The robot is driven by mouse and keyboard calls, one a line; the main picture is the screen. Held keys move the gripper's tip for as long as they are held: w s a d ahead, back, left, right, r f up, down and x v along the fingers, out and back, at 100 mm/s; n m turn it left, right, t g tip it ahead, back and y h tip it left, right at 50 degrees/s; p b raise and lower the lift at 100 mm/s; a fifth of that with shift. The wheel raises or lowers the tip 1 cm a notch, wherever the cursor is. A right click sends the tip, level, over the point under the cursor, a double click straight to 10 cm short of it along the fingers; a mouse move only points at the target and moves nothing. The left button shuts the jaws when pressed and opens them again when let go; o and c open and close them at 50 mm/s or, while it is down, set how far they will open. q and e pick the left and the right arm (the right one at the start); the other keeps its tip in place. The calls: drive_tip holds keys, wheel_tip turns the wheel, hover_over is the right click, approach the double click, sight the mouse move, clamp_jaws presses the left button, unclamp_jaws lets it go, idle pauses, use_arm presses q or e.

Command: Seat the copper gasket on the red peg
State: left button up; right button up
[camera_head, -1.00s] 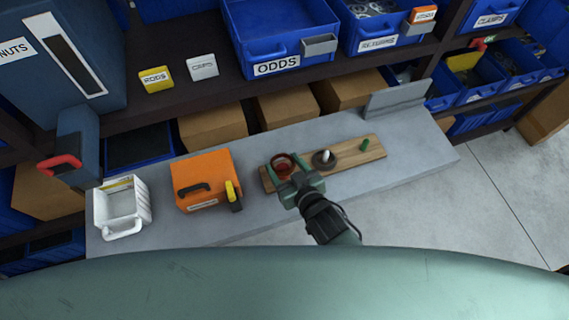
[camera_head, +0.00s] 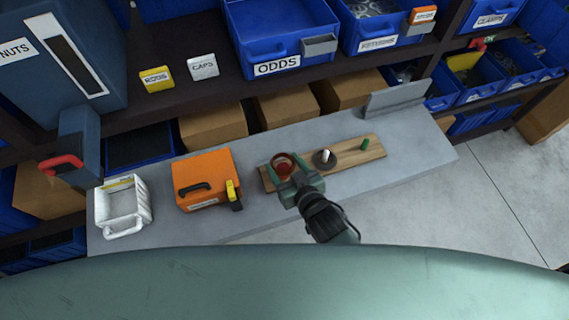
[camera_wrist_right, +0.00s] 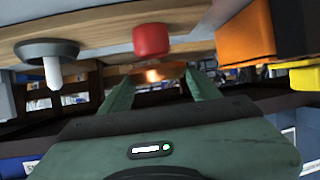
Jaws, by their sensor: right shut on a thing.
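My right gripper (camera_head: 286,177) is shut on the copper gasket (camera_head: 283,160), a ring held over the left end of a wooden board (camera_head: 345,164). In the head view, red shows inside the ring. The right wrist view looks upside down: the gasket (camera_wrist_right: 152,76) lies edge-on between the fingertips, and the red peg (camera_wrist_right: 151,40) points toward it from the board. The gasket appears just above the peg's top, roughly in line; I cannot tell the exact gap. My left gripper is not in view.
On the board, a white peg (camera_head: 325,155) carries a dark flanged ring, and a green peg (camera_head: 364,144) stands bare. An orange case (camera_head: 206,173) and a white basket (camera_head: 122,208) stand to the left.

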sight(285, 174)
drive_tip(key=shift+f+b, duration=1.7)
drive_tip(key=shift+f, duration=0.65)
drive_tip(key=o, duration=1.4)
drive_tip(key=shift+o, duration=0.2)
drive_tip(key=shift+s, duration=0.1)
drive_tip(key=b+v, duration=0.1)
drive_tip(key=v, duration=0.6)
drive_tip(key=shift+s+d+r, duration=0.15)
drive_tip(key=shift+s+r, duration=0.05)
drive_tip(key=shift+r, duration=0.05)
